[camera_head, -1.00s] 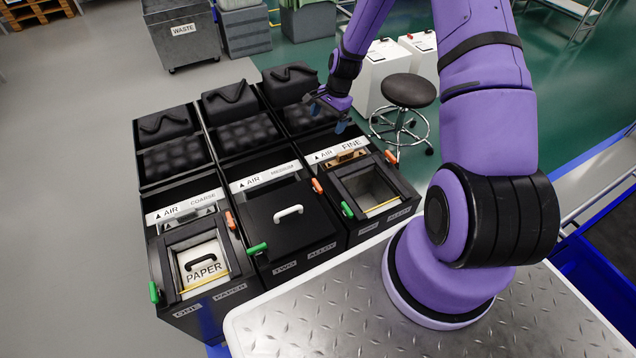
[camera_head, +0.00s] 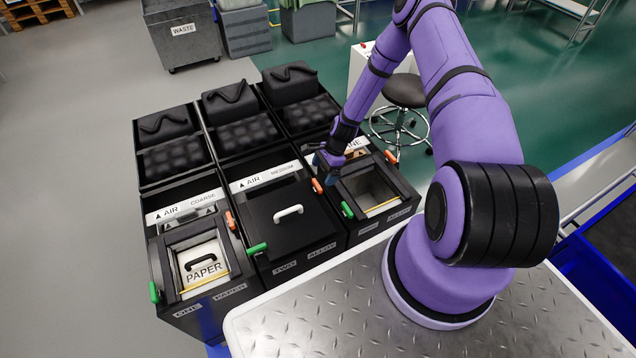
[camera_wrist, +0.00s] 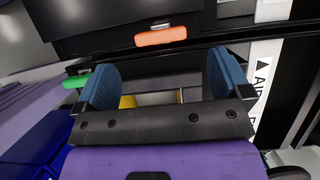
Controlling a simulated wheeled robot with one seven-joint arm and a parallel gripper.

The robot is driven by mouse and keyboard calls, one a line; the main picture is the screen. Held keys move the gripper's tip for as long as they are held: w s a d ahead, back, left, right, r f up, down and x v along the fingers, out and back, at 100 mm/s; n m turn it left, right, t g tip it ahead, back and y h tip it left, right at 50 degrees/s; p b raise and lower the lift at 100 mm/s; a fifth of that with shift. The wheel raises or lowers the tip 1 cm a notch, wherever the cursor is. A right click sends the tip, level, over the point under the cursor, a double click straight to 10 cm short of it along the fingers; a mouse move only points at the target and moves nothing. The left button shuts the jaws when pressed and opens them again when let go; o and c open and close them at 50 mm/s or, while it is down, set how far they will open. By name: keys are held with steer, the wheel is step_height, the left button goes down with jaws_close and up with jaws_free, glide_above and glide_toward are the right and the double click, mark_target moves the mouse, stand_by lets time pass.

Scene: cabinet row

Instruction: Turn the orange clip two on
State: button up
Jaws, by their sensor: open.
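The orange clip two (camera_head: 317,186) sits at the right edge of the middle cabinet's closed black lid (camera_head: 290,214). In the wrist view an orange clip (camera_wrist: 160,37), apparently the same one, lies sideways just beyond the fingertips, in front of a dark panel. My gripper (camera_head: 327,170) is open, with two blue fingers; the wrist view shows the gap between them (camera_wrist: 165,80) empty. It hangs over the left side of the right cabinet, close to clip two and apparently not touching it.
The right cabinet has an open square well (camera_head: 370,187), a green clip (camera_head: 347,209) and another orange clip (camera_head: 391,157). The left cabinet (camera_head: 203,262) has a clip of each colour. A stool (camera_head: 404,92) stands behind on the right.

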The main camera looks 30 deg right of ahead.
mark_target(317, 184)
steer(key=shift+x, duration=3.05)
steer(key=shift+r, duration=0.1)
steer(key=c, duration=0.9)
